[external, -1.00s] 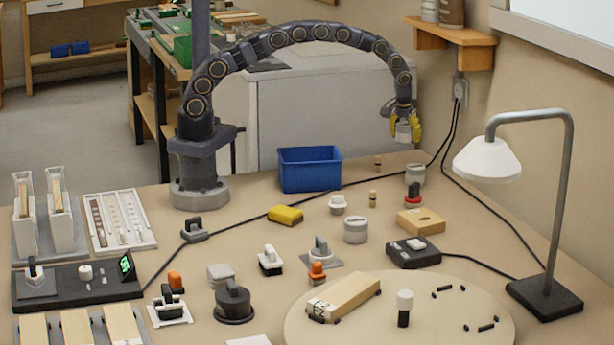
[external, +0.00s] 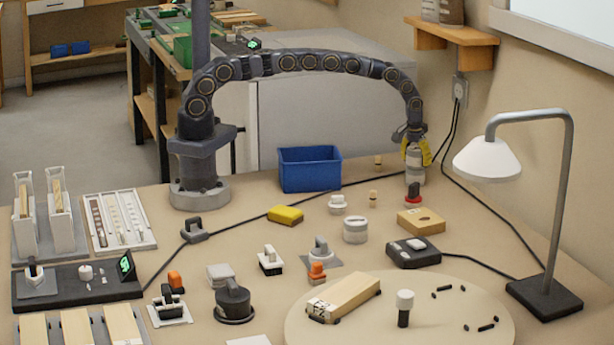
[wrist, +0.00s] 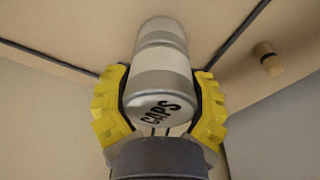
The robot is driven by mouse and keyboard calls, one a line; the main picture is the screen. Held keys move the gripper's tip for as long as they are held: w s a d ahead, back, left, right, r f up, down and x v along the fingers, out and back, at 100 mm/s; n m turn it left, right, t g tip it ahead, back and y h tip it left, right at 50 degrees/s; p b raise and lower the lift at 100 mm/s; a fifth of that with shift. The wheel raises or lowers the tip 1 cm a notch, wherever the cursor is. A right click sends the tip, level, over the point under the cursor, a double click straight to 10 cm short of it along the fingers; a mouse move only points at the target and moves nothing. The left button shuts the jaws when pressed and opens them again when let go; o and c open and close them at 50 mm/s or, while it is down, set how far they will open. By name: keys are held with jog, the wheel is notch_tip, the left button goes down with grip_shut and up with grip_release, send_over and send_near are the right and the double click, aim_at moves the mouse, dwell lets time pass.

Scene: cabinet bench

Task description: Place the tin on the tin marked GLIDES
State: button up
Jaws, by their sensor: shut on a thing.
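My gripper (external: 417,152) is shut on a grey-and-white tin (external: 413,156), with a yellow finger on each side. In the wrist view the held tin (wrist: 160,108) shows CAPS on its near end, between the yellow fingers (wrist: 160,105). A second tin (external: 415,177) stands on the bench directly under it; its end shows beyond the held tin in the wrist view (wrist: 162,30). The two look lined up and touching or nearly so; I cannot tell which. The lower tin's marking is hidden. Another similar tin (external: 355,231) stands nearer the middle, its marking unreadable.
A black cable (external: 450,140) runs close behind. A blue bin (external: 309,170) and a lamp (external: 545,290) flank the area.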

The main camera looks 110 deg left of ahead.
aim_at(413, 150)
jog(key=shift+f, duration=0.1)
jog(key=o, duration=1.2)
jog(key=r, duration=0.4)
jog(key=d+r, duration=0.1)
jog(key=r, duration=0.7)
jog(key=shift+s+d+r, duration=0.1)
jog(key=shift+s+d, duration=0.05)
jog(key=shift+s, duration=0.15)
